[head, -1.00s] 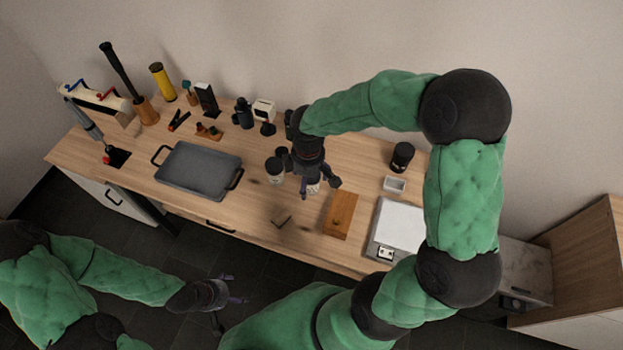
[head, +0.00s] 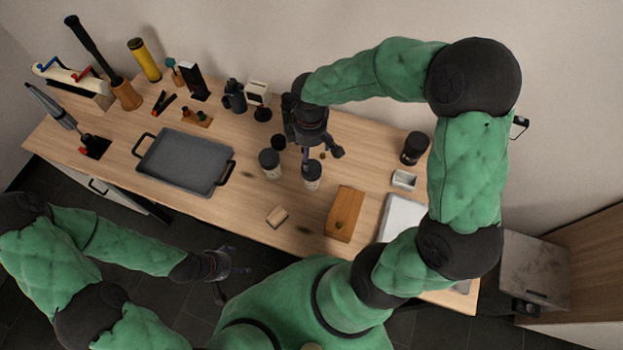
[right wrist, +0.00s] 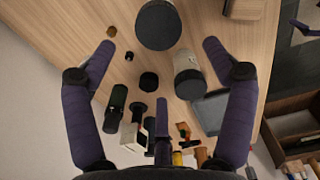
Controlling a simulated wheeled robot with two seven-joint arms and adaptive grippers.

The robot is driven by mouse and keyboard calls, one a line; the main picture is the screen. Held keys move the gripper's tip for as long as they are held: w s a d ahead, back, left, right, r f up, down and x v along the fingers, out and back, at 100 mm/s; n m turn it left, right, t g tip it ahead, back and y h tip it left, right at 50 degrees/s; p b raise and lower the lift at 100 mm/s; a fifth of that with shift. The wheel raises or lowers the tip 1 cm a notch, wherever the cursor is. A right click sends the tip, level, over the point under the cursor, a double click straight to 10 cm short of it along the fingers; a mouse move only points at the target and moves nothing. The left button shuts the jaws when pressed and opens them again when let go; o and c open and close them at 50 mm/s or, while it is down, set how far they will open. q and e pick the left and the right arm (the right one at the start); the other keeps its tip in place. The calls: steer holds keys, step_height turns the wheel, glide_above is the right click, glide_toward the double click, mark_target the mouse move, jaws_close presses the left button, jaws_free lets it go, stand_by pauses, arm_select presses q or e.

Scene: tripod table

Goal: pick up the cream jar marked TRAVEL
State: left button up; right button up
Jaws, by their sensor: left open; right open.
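Two cream jars with dark lids stand near the table's middle, the left jar (head: 270,164) and the right jar (head: 312,175). I cannot read TRAVEL on either. My right gripper (head: 320,154) is open and empty, just behind the right jar, pointing down. In the right wrist view its spread fingers (right wrist: 160,48) have a dark-lidded jar (right wrist: 158,25) ahead, near the top edge, and another cream jar (right wrist: 189,76) between them, nearer the right finger. Contact is not visible. My left gripper (head: 235,274) is open and empty, off the table's front edge.
A grey tray (head: 184,164) lies left of the jars. A wooden box (head: 344,214) and a small wooden block (head: 277,216) lie in front. A black round item (head: 278,142) stands behind the left jar. A black canister (head: 414,148) and white dish (head: 404,179) are right.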

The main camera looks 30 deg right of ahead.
mark_target(310, 168)
step_height(310, 168, down, 4)
steer(key=shift+r+b, duration=0.25)
steer(key=shift+b, duration=1)
step_height(310, 168, down, 5)
steer(key=shift+f+b, duration=0.2)
steer(key=shift+b, duration=0.55)
step_height(310, 168, down, 5)
steer(key=shift+s+d+f+b, duration=0.1)
steer(key=shift+d+b, duration=0.05)
steer(key=shift+b, duration=0.85)
steer(key=c, duration=1.2)
